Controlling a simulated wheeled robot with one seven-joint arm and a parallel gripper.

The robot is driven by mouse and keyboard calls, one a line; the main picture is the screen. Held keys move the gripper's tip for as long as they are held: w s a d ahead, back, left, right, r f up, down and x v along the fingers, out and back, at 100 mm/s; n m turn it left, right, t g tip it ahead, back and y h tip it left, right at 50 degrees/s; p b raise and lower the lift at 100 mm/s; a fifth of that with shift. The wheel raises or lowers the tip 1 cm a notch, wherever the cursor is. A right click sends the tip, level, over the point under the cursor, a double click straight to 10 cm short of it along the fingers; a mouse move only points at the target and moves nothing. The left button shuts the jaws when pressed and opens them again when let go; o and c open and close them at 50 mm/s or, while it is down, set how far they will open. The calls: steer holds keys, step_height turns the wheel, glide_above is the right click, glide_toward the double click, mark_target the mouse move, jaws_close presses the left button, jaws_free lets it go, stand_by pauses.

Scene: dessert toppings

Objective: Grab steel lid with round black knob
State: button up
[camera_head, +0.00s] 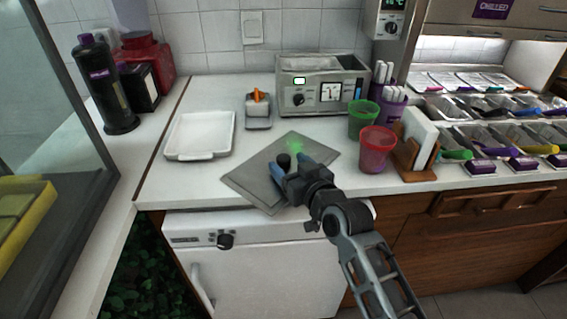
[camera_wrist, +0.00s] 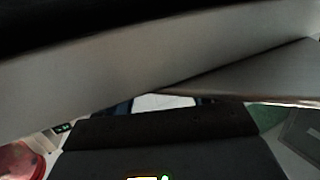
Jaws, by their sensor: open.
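The steel lid (camera_head: 247,181) is a flat grey square plate lying on the white counter near its front edge, turned at an angle. Its round black knob (camera_head: 283,159) stands near the middle. My gripper (camera_head: 289,166) is open over the lid, with its blue-grey fingers close around or just in front of the knob. I cannot tell whether they touch it. My gripper and wrist hide part of the lid's right side. In the wrist view, broad grey surfaces (camera_wrist: 120,75), probably the lid seen very close, fill much of the picture; the knob cannot be made out there.
A white tray (camera_head: 171,155) lies left of the lid. A steel appliance (camera_head: 292,96) stands behind. A green cup (camera_head: 363,122), a red cup (camera_head: 376,152) and a wooden napkin holder (camera_head: 411,165) stand to the right.

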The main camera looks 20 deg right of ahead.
steer(key=shift+w+f, duration=0.1)
steer(key=shift+w, duration=0.45)
steer(key=shift+c, duration=0.5)
jaws_close()
